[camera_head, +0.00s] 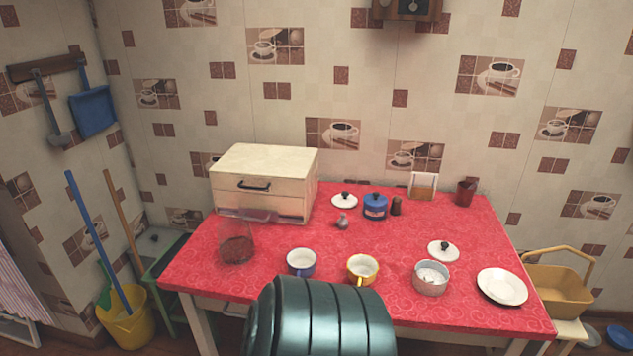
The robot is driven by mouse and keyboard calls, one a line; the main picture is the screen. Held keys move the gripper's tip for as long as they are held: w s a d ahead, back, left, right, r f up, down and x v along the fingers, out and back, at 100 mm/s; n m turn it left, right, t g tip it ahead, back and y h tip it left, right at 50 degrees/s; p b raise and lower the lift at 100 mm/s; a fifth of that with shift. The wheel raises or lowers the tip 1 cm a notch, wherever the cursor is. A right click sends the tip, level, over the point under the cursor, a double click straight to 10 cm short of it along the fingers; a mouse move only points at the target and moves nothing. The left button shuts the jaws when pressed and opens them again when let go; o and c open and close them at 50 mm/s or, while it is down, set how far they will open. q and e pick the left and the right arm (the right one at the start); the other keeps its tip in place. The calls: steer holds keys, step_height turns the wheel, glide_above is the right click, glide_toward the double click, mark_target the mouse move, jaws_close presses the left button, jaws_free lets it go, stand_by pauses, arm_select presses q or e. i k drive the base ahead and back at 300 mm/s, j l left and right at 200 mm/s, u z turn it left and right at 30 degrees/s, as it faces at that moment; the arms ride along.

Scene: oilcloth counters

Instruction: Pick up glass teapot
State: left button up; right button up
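A see-through glass vessel (237,248) stands near the left front of the red-covered table and is likely the glass teapot. Its lower part looks dark red-brown. A clear part reaches right from its top, in front of the bread box. Its exact outline is hard to make out against the red cloth. Neither of my grippers is in view.
On the red table (400,235) are a cream bread box (262,185), a blue mug (301,262), a yellow mug (362,268), a small pot (430,278), a white plate (502,287), a blue pot (375,206) and loose lids. A yellow basket (558,287) is at right.

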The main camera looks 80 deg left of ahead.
mark_target(236, 243)
steer(key=k+l+u, duration=0.2)
steer(key=u, duration=2.3)
